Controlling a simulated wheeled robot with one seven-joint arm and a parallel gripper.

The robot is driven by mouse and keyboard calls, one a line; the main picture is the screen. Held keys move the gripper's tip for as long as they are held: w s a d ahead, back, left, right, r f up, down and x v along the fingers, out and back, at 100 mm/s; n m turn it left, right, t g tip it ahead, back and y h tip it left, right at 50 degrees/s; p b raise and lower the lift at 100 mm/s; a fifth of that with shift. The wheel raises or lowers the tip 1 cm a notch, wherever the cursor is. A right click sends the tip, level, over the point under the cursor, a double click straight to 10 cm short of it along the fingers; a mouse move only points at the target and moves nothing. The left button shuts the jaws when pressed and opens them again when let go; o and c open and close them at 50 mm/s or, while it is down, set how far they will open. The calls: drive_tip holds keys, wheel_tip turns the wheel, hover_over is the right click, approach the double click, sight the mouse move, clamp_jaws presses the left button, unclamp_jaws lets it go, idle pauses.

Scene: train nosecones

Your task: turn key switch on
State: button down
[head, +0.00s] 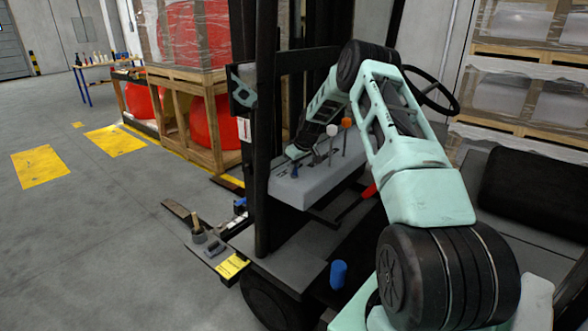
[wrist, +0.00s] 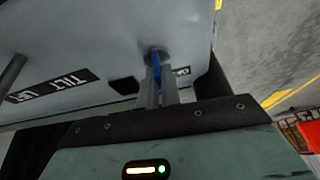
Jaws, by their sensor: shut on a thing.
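The blue key (wrist: 156,66) stands in a dark round switch (wrist: 157,54) on the grey control panel (wrist: 95,35) of a forklift. My gripper (wrist: 161,86) has its two narrow fingers shut on the key, one on each side. The lock's inner position cannot be read. In the head view, the panel (head: 318,188) is at the middle and the blue key (head: 294,173) shows small at its left end, just below my gripper. The fingertips are too small to make out there.
On the panel, levers with a white knob (head: 331,130) and an orange knob (head: 347,122) rise just right of the gripper. "TILT" and "LIFT" labels show in the wrist view. The black mast (head: 264,130) stands close on the left; the steering wheel (head: 440,100) is behind my arm.

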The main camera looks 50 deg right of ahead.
drive_tip(key=shift+a+f+m+h+b, duration=0.15)
drive_tip(key=shift+m+h+b, duration=0.25)
drive_tip(key=shift+m+b, duration=0.65)
drive_tip(key=m+b, duration=0.1)
drive_tip(key=m, duration=0.1)
drive_tip(key=m+h+b, duration=0.1)
drive_tip(key=m, duration=0.1)
drive_tip(key=shift+m+h, duration=0.25)
drive_tip(key=shift+h, duration=0.05)
drive_tip(key=m+g+h+b, duration=0.1)
drive_tip(key=m, duration=0.2)
drive_tip(key=shift+m+g, duration=0.3)
drive_tip(key=shift+r+m+g+h, duration=0.1)
drive_tip(key=shift+m+g+h, duration=0.15)
drive_tip(key=shift+m, duration=0.75)
drive_tip(key=shift+r+m+g+h, duration=0.15)
drive_tip(key=shift+m+g, duration=0.2)
drive_tip(key=shift+m, duration=0.65)
drive_tip(key=c, duration=1.6)
unclamp_jaws()
drive_tip(key=w+b+v, duration=0.1)
drive_tip(key=b+v, duration=0.1)
drive_tip(key=v, duration=0.5)
drive_tip(key=shift+s+r+b, duration=0.15)
drive_tip(key=shift+s+b, duration=0.15)
drive_tip(key=shift+s, duration=0.15)
